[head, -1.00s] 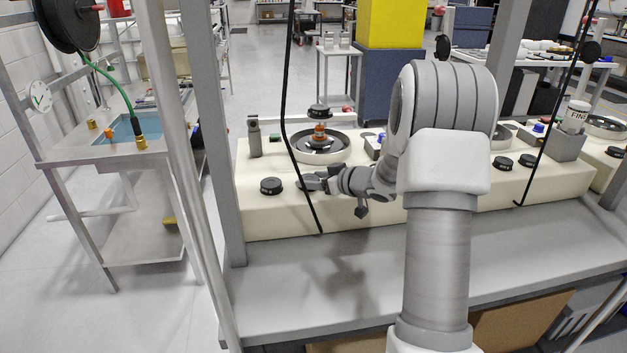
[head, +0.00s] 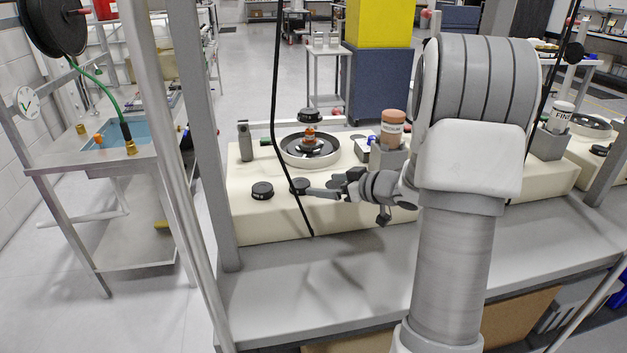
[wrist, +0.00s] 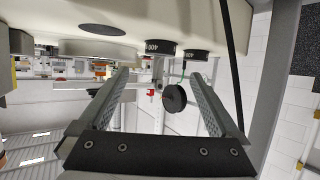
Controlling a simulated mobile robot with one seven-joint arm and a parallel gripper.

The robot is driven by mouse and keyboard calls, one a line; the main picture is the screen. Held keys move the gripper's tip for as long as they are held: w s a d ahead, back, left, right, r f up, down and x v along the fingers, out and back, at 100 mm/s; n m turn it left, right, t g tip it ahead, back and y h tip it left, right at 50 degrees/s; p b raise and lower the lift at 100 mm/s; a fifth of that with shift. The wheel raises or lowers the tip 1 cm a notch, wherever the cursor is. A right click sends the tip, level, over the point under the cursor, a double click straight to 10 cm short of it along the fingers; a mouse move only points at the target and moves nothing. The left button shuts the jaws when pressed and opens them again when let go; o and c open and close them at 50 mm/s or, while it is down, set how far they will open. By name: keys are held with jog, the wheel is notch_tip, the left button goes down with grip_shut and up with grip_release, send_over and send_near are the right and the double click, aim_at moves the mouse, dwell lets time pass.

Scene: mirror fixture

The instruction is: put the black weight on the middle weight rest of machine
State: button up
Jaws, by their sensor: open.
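Two black weights sit on the front left of the cream machine (head: 245,215): the left weight (head: 262,190) and a weight beside my fingertips (head: 299,186). A third black disc (head: 310,115) tops the spindle over the round dish. My gripper (head: 318,192) is open and empty, reaching left, with its fingertips near the right one of the two weights; I cannot tell if they touch. In the wrist view the nearer weight (wrist: 161,48) and the other weight (wrist: 195,54) show beyond the open fingers (wrist: 158,76). I cannot make out which spot is the middle rest.
A thin black cable (head: 274,90) hangs in front of the machine. The round dish (head: 290,157), a grey post (head: 245,140) and an orange-brown jar (head: 392,128) stand behind my gripper. A grey frame upright (head: 212,140) bounds the left.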

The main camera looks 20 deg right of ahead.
jog(key=shift+v, duration=1.45)
